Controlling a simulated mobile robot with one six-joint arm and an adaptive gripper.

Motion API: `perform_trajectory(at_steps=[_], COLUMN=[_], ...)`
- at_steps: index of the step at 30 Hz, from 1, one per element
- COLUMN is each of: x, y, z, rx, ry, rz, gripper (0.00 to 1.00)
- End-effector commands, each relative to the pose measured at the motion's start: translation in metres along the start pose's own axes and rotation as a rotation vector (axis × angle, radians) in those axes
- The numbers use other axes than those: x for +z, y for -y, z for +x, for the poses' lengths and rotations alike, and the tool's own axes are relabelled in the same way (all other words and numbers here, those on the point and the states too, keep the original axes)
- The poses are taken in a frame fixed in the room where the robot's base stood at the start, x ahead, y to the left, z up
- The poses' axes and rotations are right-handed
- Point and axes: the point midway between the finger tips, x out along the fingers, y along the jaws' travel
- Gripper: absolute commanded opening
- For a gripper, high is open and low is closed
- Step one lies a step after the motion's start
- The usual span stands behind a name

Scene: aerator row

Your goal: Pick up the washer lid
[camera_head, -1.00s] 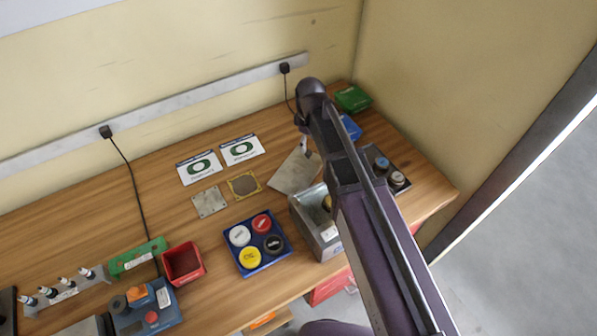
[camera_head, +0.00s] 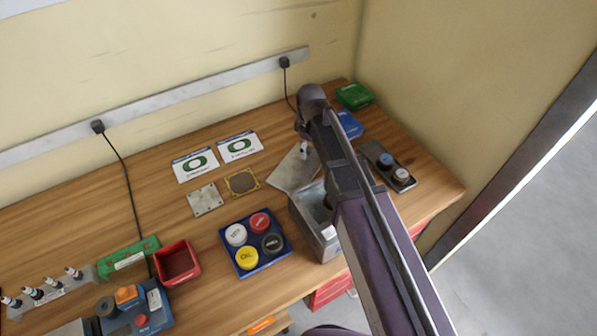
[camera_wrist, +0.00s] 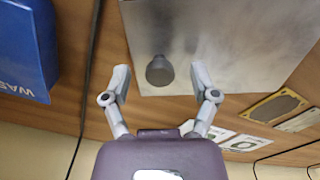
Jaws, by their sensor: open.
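The washer lid (camera_head: 287,176) is a flat grey metal plate on the bench, behind the open metal box. In the wrist view the lid (camera_wrist: 235,45) fills the upper middle, with a round dark grey knob (camera_wrist: 160,71) standing on it. My gripper (camera_wrist: 161,79) is open, its two fingers on either side of the knob with gaps showing. I cannot tell whether the fingertips are level with the knob. In the head view my gripper (camera_head: 304,152) is over the lid, and my arm hides part of the lid and the knob.
The open metal box (camera_head: 318,235) stands nearer me. A blue box (camera_wrist: 25,45) is beside the lid. A black knob panel (camera_head: 388,168) is at right, and a blue tray of round caps (camera_head: 240,267) at left. A wall (camera_head: 470,70) closes the right end.

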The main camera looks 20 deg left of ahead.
Motion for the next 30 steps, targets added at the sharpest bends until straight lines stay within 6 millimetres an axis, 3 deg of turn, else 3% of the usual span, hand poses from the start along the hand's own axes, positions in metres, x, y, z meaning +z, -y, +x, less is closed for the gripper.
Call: perform_trajectory(at_steps=[21,23,29,30], x=[-0.0002,-0.0002,-0.0003,-0.0003], y=[0.0002,0.0002,0.0003,0.0003], z=[0.0042,0.0042,0.0043,0.0043], rx=[0.000,0.000,0.000,0.000], ry=[0.000,0.000,0.000,0.000], rz=[0.000,0.000,0.000,0.000], gripper=[0.76,0.62,0.02,0.00])
